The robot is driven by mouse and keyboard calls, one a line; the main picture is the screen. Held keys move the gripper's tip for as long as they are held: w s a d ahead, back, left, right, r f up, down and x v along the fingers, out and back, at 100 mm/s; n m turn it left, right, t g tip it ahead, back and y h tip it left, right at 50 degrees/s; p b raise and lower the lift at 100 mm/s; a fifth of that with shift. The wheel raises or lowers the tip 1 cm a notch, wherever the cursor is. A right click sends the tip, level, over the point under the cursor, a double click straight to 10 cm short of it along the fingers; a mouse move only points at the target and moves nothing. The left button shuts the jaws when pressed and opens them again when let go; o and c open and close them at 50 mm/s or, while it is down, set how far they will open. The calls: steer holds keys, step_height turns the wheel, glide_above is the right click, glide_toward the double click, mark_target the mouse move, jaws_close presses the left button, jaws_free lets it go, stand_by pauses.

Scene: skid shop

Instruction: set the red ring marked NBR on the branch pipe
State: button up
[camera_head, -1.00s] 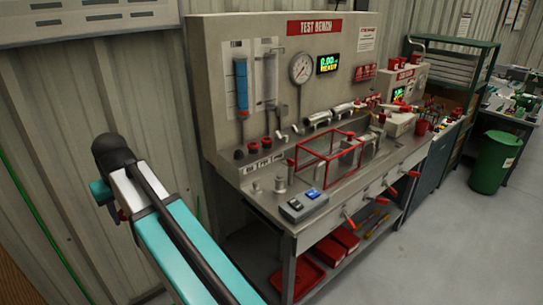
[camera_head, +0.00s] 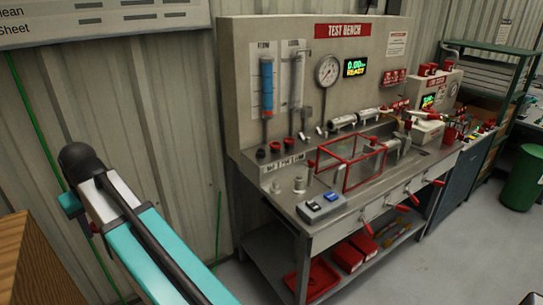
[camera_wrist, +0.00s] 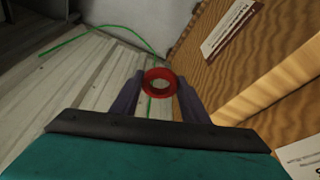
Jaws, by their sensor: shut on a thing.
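My gripper (camera_wrist: 158,92) is shut on a red ring (camera_wrist: 147,89), which sits between the two dark fingertips in the wrist view. Any marking on the ring is too small to read there. In the head view my arm reaches up at the left, and its fingers and the ring are hidden from that side. The test bench (camera_head: 296,226) stands to the right, with short metal pipe stubs (camera_head: 299,185) at its front left. I cannot tell which of its pipes is the branch pipe.
A red-framed guard (camera_head: 347,160) and a switch box with blue buttons (camera_head: 321,207) are on the bench top. A wooden surface (camera_wrist: 240,60) with paper labels is close at the right in the wrist view. A green bin (camera_head: 522,178) stands on the open floor.

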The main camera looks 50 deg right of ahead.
steer(key=shift+d, duration=0.25)
steer(key=d+p, duration=0.4)
steer(key=d, duration=3.2)
steer(key=s+d+p, duration=0.1)
steer(key=s+d, duration=0.5)
steer(key=d, duration=0.5)
steer(key=s+d+f, duration=0.1)
steer(key=s+d, duration=0.6)
steer(key=d, duration=0.4)
steer(key=s+d+f+p, duration=0.1)
steer(key=s+d, duration=0.5)
steer(key=d, duration=0.5)
steer(key=shift+s+d+m+p, duration=0.2)
steer(key=shift+d+m+p, duration=0.1)
steer(key=shift+d+p, duration=0.05)
steer(key=shift+f, duration=0.25)
steer(key=shift+f+b, duration=1.2)
steer(key=shift+f, duration=1.35)
